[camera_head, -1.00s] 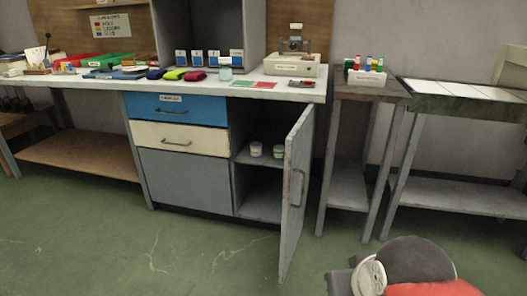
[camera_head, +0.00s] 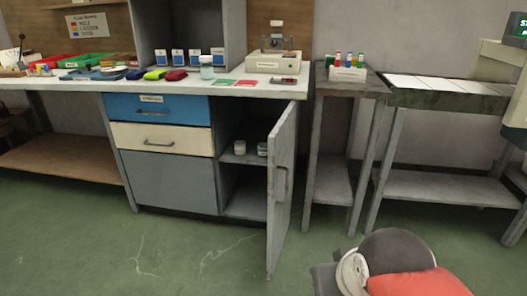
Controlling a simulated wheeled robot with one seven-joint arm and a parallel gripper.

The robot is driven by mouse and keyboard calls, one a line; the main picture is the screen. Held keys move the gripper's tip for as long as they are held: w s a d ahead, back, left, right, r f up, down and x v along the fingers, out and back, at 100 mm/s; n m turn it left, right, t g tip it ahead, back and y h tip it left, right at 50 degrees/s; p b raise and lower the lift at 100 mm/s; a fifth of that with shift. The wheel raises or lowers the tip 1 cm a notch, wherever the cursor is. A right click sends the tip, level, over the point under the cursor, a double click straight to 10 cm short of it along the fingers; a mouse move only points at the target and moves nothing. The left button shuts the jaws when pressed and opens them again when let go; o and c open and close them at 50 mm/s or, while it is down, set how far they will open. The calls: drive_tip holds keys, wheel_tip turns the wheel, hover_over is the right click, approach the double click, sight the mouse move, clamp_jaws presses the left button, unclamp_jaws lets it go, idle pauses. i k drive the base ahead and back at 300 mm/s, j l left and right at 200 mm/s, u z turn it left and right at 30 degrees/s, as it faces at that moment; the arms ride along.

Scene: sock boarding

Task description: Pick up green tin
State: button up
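Part of my own arm, dark grey, white and red, shows at the bottom right. My gripper is not in view, so nothing shows of its fingers.
The cabinet door (camera_head: 282,185) stands open, jutting toward me on the right of the opening. The workbench (camera_head: 215,88) above holds trays, pouches, a jar (camera_head: 206,68) and a device (camera_head: 272,65). Green floor (camera_head: 190,250) in front is clear. A side table (camera_head: 350,85) stands right.

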sight(262, 147)
drive_tip(key=i+j+z, duration=0.1)
drive_tip(key=j, duration=0.25)
drive_tip(key=i+j+z, duration=0.15)
drive_tip(key=i+j, duration=0.15)
drive_tip(key=i+j+z, duration=0.1)
drive_tip(key=j, duration=0.35)
drive_tip(key=i+j+z, duration=0.15)
drive_tip(key=j, duration=0.25)
drive_tip(key=i, duration=0.45)
drive_tip(key=j, duration=0.05)
